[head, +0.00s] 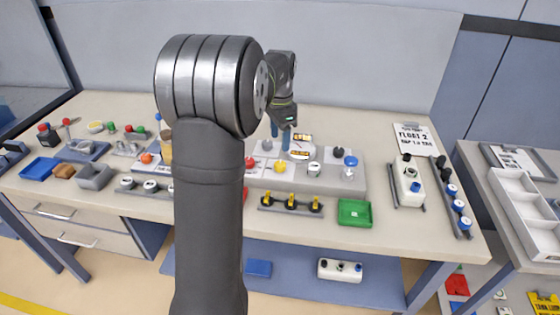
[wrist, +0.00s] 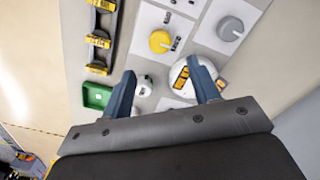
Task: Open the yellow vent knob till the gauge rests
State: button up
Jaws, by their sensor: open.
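The yellow vent knob (wrist: 160,41) sits on a white plate in the wrist view, with small dark marks beside it. My gripper (wrist: 162,68) is open and empty, its two blue fingers apart; the knob appears beyond the fingertips, not between them.
A grey knob (wrist: 230,28) lies right of the yellow one. A white round part with a yellow-black label (wrist: 188,77) is by the right finger. A green tray (head: 355,212) and a rack of yellow-topped parts (head: 291,203) stand in front of the panel.

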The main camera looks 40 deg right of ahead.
aim_at(280, 163)
notch_tip(280, 163, down, 10)
jog(key=shift+r, duration=0.25)
jog(key=c, duration=1)
